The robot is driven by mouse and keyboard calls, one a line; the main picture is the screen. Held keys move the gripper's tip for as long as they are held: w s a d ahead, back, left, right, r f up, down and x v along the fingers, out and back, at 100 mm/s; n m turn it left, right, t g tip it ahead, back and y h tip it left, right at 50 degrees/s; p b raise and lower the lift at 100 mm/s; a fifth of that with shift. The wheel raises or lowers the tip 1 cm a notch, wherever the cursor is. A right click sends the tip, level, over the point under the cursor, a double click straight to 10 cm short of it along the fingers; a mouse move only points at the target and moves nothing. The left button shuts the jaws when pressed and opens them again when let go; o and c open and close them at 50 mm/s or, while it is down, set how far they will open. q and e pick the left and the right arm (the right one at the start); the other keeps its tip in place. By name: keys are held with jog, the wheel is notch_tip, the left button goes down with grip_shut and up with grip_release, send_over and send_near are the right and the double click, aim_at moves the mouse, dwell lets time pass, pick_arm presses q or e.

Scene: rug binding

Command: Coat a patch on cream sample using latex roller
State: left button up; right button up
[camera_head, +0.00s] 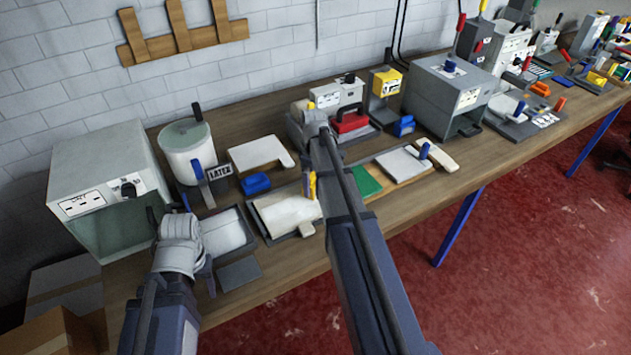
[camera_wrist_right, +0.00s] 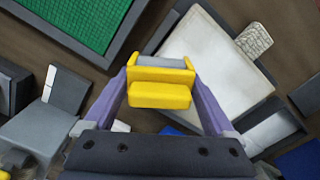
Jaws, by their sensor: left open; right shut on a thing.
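The cream sample (camera_head: 285,212) lies on a dark board with a pale tag at its edge. It also shows in the right wrist view (camera_wrist_right: 212,72). My right gripper (camera_wrist_right: 160,85) is shut on the latex roller, whose yellow body (camera_wrist_right: 160,95) sits between the fingers with a grey strip beyond it. In the head view only a yellow bit of the roller (camera_head: 311,184) shows beside my right arm, at the sample's far right corner. I cannot tell whether it touches the sample. My left gripper (camera_head: 169,212) is open and empty by the grey box. A tray of white latex (camera_head: 226,235) stands left of the sample.
A pot (camera_head: 188,150) with a LATEX label (camera_head: 219,173) stands behind the tray. A grey box machine (camera_head: 100,185) is at left. A blue block (camera_head: 256,183) lies behind the sample; a green sample (camera_head: 366,181) lies to its right.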

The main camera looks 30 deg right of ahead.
jog(key=shift+a+r, duration=0.1)
jog(key=shift+a, duration=1.5)
jog(key=shift+a, duration=0.15)
jog(key=shift+s+a, duration=0.1)
jog(key=shift+a, duration=1.55)
jog(key=shift+a, duration=0.1)
jog(key=shift+a, duration=1.7)
jog(key=shift+a, duration=0.1)
jog(key=shift+s+a, duration=0.15)
jog(key=shift+a, duration=1.55)
